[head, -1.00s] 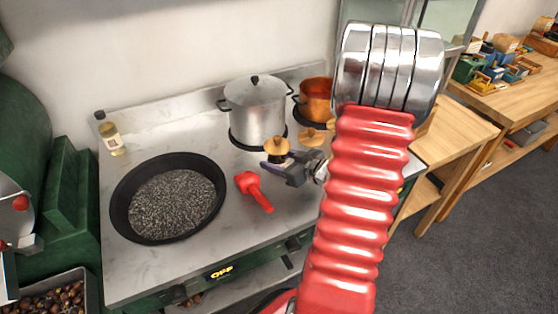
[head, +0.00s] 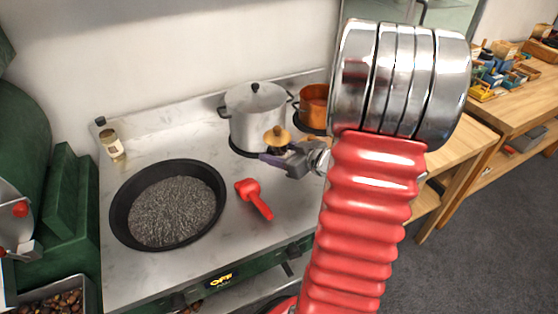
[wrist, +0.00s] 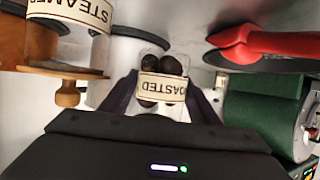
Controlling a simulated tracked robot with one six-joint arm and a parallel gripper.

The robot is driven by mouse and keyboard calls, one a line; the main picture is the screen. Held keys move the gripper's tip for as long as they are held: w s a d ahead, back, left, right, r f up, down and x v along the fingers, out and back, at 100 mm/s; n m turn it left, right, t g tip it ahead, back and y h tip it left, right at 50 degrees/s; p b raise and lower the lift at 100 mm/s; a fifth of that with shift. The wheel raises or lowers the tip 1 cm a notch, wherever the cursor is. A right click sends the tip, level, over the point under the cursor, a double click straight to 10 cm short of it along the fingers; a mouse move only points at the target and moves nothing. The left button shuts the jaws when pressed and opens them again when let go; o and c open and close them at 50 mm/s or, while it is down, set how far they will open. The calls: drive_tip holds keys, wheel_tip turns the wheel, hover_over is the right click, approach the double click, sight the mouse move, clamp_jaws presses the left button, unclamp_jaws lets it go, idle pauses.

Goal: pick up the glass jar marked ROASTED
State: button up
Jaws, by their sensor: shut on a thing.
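The glass jar marked ROASTED (wrist: 162,87) is between the fingers of my gripper (wrist: 160,105) in the wrist view, with dark chestnuts inside and its label upside down. Most of the jar's body is hidden there by the fingers. A second jar marked STEAMED (wrist: 85,12) is at the upper left of the wrist view; I cannot make it out in the head view.
A steel pot (head: 254,118) and a copper pot (head: 313,105) stand behind. A small bottle (head: 112,145) stands at the back left.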

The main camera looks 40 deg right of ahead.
sight(277, 141)
drive_tip(key=shift+r, duration=2.05)
drive_tip(key=shift+w, duration=0.1)
